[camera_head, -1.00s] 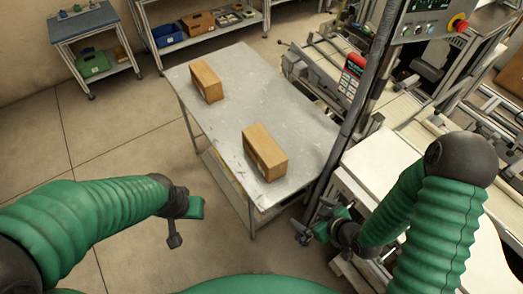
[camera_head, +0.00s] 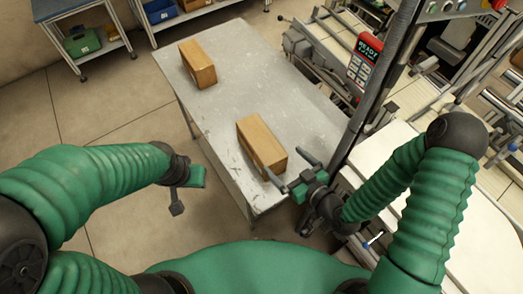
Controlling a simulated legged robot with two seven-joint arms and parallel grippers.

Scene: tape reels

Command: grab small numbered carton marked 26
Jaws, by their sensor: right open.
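Two brown cartons stand on the grey metal table. The near carton (camera_head: 262,143) is at the table's front right part, and the far carton (camera_head: 198,64) is at the back left. No number can be read on either, so I cannot tell which is 26. My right gripper (camera_head: 287,167) is open and empty, its fingers spread close to the near carton's lower right end. I cannot tell if they touch it. My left gripper (camera_head: 188,188) hangs off the table's left side with nothing seen in it; its jaw state is unclear.
The grey table (camera_head: 235,60) is otherwise bare. A dark post (camera_head: 372,85) rises just right of it, beside machinery with a red keypad unit (camera_head: 364,60). A white surface (camera_head: 440,210) lies under my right arm. Shelves with bins (camera_head: 160,12) stand at the back.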

